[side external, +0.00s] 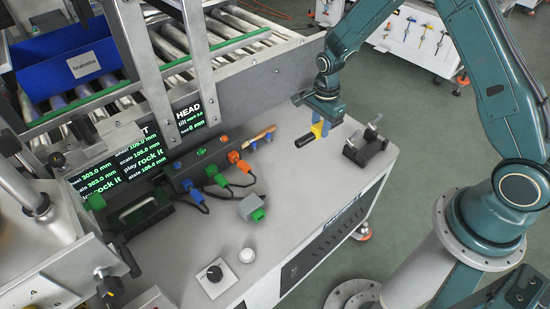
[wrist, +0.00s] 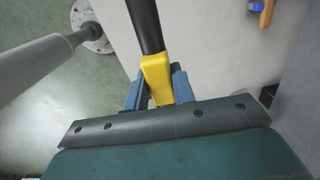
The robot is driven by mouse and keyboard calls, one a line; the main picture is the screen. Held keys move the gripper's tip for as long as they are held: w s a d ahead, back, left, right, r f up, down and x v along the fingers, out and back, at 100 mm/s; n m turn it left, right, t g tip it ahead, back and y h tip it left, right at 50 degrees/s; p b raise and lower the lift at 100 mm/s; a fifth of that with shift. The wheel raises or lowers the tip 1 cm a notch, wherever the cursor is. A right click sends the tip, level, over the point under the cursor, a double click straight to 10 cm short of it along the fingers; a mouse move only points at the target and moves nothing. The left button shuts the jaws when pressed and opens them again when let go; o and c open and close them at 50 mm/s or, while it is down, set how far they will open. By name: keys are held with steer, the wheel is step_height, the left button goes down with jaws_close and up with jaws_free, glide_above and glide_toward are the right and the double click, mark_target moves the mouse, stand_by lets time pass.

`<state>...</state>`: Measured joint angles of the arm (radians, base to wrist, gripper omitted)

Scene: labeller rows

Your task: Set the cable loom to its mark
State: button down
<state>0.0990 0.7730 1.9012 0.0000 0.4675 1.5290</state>
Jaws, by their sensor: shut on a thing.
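My gripper (side external: 320,124) is shut on a yellow and black tool (side external: 317,129), held above the right part of the grey bench top. In the wrist view the blue fingers of my gripper (wrist: 157,88) close on its yellow part (wrist: 156,75), and its black end points away from me. A black block with cables (side external: 225,178) and orange, green and blue plugs stands on the bench to the left; I take these cables for the loom. I cannot make out a mark for it.
A black holder with metal knobs (side external: 370,146) stands at the bench's right edge. A wooden-handled tool (side external: 258,134) lies behind the plugs; it also shows in the wrist view (wrist: 267,12). A grey block with a green plug (side external: 251,207) sits in front. Bench between is clear.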

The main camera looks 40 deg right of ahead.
steer(key=shift+r, duration=0.15)
steer(key=shift+r, duration=0.5)
steer(key=r, duration=0.3)
steer(key=shift+d+r, duration=0.4)
steer(key=s+d, duration=0.3)
steer(key=d, duration=0.8)
steer(key=s+d, duration=0.3)
steer(key=d, duration=0.9)
step_height(320, 180, down, 14)
steer(key=shift+n, duration=0.3)
steer(key=shift+s+a+f, duration=0.1)
steer(key=shift+f, duration=3.8)
